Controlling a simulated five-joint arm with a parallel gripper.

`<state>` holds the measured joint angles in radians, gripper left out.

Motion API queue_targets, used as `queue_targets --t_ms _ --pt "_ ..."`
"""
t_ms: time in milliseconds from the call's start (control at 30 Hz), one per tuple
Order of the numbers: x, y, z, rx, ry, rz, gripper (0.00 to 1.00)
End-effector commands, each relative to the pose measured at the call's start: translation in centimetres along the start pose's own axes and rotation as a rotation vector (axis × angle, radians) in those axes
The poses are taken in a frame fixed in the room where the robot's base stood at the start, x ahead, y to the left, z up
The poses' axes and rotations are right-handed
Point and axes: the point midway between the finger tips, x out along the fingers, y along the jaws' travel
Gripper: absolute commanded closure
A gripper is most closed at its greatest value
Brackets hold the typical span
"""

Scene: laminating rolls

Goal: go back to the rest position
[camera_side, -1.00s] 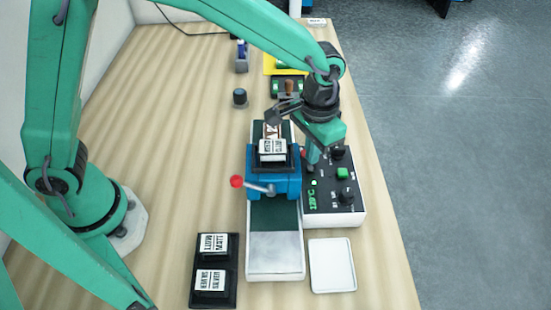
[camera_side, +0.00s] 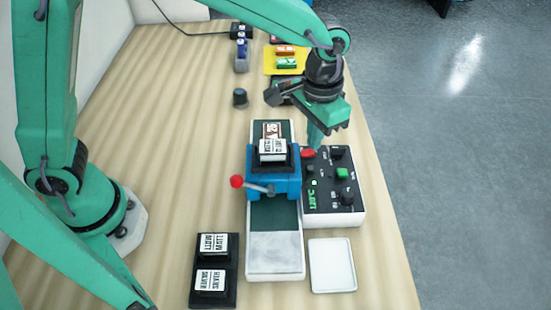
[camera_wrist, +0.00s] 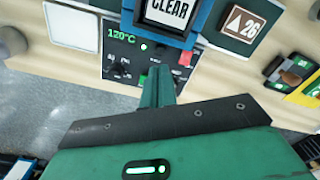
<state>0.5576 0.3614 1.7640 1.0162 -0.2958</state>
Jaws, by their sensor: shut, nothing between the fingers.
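My gripper (camera_side: 316,146) is shut and empty. In the side view its fingers point down above the far end of the black-topped control box (camera_side: 322,212), close to its red button (camera_side: 308,154). I cannot tell whether the tips touch the box. In the wrist view my gripper (camera_wrist: 158,82) reaches toward the control box (camera_wrist: 112,70), whose green display reads 120°C. The blue laminating roller (camera_side: 289,184) stands left of the gripper, with a white cartridge (camera_side: 272,150) on top; in the wrist view the cartridge (camera_wrist: 168,10) reads CLEAR.
A black rack (camera_side: 204,303) holds two white labelled cartridges at the front. An empty white tray (camera_side: 332,266) lies beside the roller's bed. A black knob (camera_side: 240,97), a blue item in a stand (camera_side: 242,55) and a yellow mat (camera_side: 270,67) stand farther back. Bare table lies left of the roller.

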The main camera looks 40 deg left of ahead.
Motion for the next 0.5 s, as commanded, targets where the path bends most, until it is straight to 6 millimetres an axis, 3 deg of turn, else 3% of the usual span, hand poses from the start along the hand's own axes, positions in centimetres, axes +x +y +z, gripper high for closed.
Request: queue_targets --t_ms 267,500 --pt "-0.3 -0.4 0.1 -0.004 0.006 0.002 1.0" --pt "-2.6 -2.8 1.2 -0.027 0.049 0.013 1.0"
